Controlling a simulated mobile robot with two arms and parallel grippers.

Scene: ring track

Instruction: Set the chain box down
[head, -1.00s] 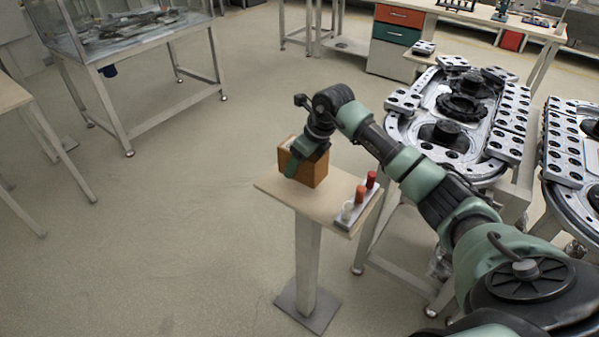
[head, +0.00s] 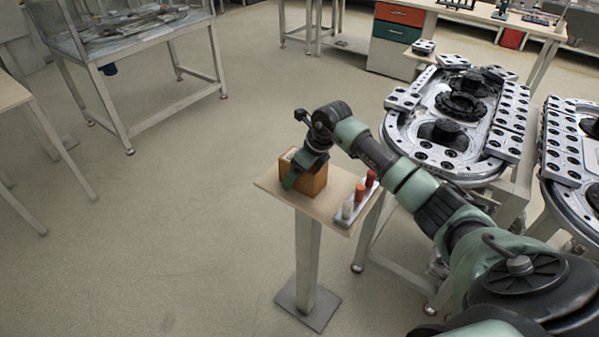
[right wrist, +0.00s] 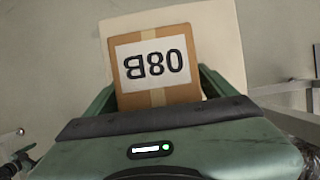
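The chain box, a brown carton (head: 314,183), is at the left part of the small stand's pale top (head: 325,208). Its underside is at the top or very close above it; I cannot tell whether it touches. In the right wrist view the box (right wrist: 157,95) shows a white label reading 08B and a tape strip. My right gripper (head: 304,172) comes down over the box. Its green fingers are on both sides of the box and appear shut on it; the lower finger parts are hidden. My left gripper is not in view.
A large metal ring track (head: 400,140) with black parts is behind on the right. Open floor lies left of the stand.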

